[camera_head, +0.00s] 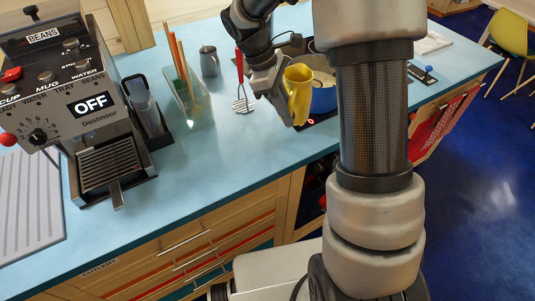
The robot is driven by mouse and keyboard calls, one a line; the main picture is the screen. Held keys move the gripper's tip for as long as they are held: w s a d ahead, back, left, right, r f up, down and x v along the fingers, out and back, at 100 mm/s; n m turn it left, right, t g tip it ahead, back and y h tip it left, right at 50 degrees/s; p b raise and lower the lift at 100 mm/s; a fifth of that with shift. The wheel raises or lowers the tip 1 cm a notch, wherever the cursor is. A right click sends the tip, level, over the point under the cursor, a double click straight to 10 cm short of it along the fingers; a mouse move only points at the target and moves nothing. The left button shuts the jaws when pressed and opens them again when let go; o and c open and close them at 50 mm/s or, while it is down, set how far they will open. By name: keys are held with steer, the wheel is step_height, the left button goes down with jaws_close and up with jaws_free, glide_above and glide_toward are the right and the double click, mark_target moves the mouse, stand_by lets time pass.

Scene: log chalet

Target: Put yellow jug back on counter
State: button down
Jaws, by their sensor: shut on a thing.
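The yellow jug (299,94) is held by my gripper (279,93) near the front edge of the blue counter (215,153). The jug looks close to upright, a little tilted. My gripper is shut on the jug's left side; the fingertips are partly hidden. I cannot tell whether the jug's base touches anything. A blue pot (323,97) stands right behind and to the right of the jug, partly covered by it and by my arm.
A coffee machine (75,85) stands at the left. A clear container with sticks (190,103), a grey pitcher (209,61) and a red-handled masher (241,82) stand on the counter. The counter's front middle is clear. A yellow chair (510,35) is at far right.

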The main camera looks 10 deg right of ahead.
steer(key=d+r+n+t+y+b, duration=0.1)
steer(key=d+n+t+b, duration=0.2)
steer(key=n, duration=0.6)
steer(key=d+r+n+t+y+b, duration=0.1)
steer(key=n+t+b, duration=0.2)
steer(key=n+b, duration=0.45)
steer(key=shift+n, duration=0.95)
steer(key=f, duration=0.3)
steer(key=f+b, duration=0.1)
steer(key=f, duration=0.6)
steer(key=shift+w+d+f, duration=0.1)
steer(key=shift+w+d, duration=0.1)
steer(key=shift+w, duration=0.15)
steer(key=c, duration=2.1)
jaws_free()
steer(key=o, duration=0.3)
steer(key=shift+o, duration=0.2)
